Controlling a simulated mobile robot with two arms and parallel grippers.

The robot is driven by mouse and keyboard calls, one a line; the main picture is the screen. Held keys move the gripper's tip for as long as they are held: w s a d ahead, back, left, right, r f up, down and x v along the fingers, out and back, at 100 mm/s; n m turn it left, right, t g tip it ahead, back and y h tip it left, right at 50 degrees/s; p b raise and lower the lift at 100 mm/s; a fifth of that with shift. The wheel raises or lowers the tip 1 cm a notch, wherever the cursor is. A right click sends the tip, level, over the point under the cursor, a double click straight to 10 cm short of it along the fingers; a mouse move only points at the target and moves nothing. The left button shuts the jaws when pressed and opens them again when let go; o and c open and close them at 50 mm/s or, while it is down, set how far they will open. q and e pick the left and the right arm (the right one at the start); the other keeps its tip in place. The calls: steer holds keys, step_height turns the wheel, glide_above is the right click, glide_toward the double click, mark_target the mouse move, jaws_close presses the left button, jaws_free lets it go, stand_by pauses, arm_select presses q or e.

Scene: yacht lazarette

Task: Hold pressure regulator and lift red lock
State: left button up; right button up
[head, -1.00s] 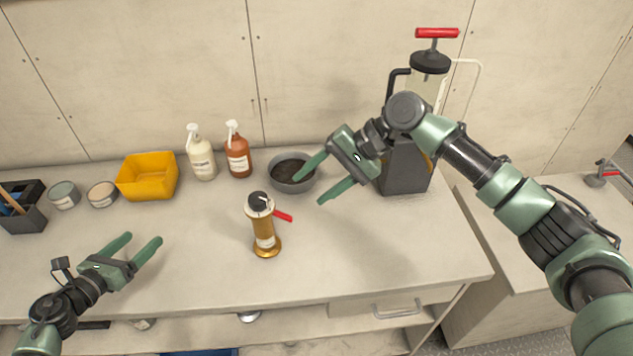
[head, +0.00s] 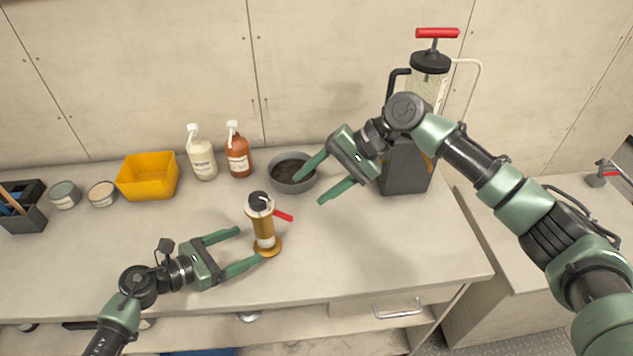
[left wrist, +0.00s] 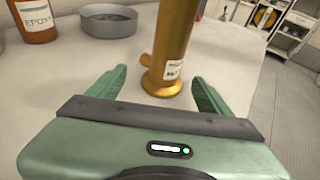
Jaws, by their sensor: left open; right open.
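The pressure regulator (head: 264,230) is an upright brass cylinder with a white label, a dark cap and a round foot, standing on the counter. Its red lock (head: 283,216) is a small red lever sticking out to the right near the top. My left gripper (head: 250,248) is open, its fingers pointing at the lower body from the left. My right gripper (head: 321,180) is open and empty, above and right of the regulator.
A grey bowl (head: 280,185) sits behind the regulator, near my right fingers. An amber bottle (head: 238,158), a white bottle (head: 202,163) and a yellow bin (head: 147,180) stand along the back. The counter's right front is clear.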

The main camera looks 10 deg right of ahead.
mark_target(262, 238)
arm_select(q)
steer(key=shift+x, duration=3.3)
steer(key=shift+a, duration=0.1)
steer(key=c, duration=1.1)
steer(key=shift+o, duration=0.2)
